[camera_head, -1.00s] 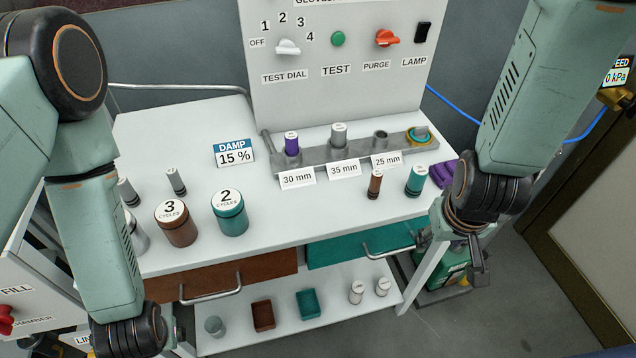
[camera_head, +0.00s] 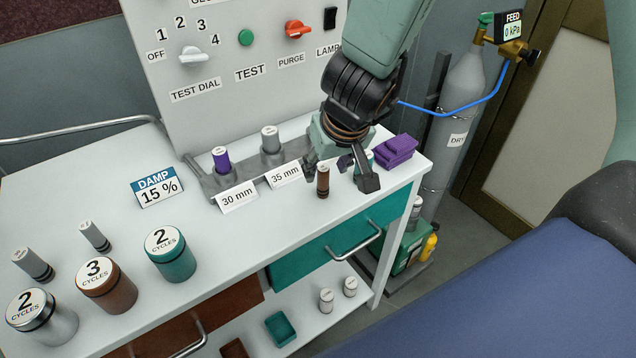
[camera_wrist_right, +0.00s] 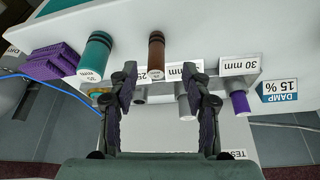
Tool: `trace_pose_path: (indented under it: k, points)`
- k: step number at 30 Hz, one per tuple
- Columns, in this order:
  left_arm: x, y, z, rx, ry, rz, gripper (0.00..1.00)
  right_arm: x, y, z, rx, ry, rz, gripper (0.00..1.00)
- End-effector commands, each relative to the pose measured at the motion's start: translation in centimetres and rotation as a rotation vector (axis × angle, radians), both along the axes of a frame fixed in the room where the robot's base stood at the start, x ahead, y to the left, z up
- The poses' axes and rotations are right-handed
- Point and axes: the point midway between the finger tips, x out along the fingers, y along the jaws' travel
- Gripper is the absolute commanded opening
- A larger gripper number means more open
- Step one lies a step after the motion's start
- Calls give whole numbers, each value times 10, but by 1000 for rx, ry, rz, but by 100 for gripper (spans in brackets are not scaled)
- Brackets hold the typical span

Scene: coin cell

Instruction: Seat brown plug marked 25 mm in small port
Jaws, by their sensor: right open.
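The brown plug (camera_head: 322,181) stands upright near the front right of the white bench. It also shows in the right wrist view (camera_wrist_right: 157,50). My right gripper (camera_head: 342,172) is open and empty close to it, above the bench. In the right wrist view its open fingers (camera_wrist_right: 162,78) are spread on either side of the plug's line, with no contact visible. The small port (camera_wrist_right: 139,97), by the partly covered 25 mm card, looks empty and is partly behind one finger. My gripper hides that port in the head view. My left gripper is out of view.
A teal plug (camera_wrist_right: 96,55) stands beside the brown one, with purple blocks (camera_head: 396,151) beyond. A purple plug (camera_head: 221,160) and a grey plug (camera_head: 270,140) sit in the rail. Several canisters, including a brown one (camera_head: 106,287), stand at left. The bench's middle front is clear.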

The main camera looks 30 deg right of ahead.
Motion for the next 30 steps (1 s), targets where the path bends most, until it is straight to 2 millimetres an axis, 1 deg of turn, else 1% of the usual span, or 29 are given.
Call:
trace_pose_path:
  k: [1,5,9,13,20,30]
  points:
    - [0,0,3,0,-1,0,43,4,-1,-4,-2,3,5,49]
    - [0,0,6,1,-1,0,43,18,-3,-16,-1,2,5,49]
    - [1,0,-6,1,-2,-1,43,25,-2,-33,-3,-1,11,49]
    - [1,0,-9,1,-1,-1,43,29,-1,-38,-4,-1,12,49]
    - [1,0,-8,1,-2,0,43,31,0,-37,-3,-2,13,49]
    - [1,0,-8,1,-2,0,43,30,0,-37,-3,-2,13,21]
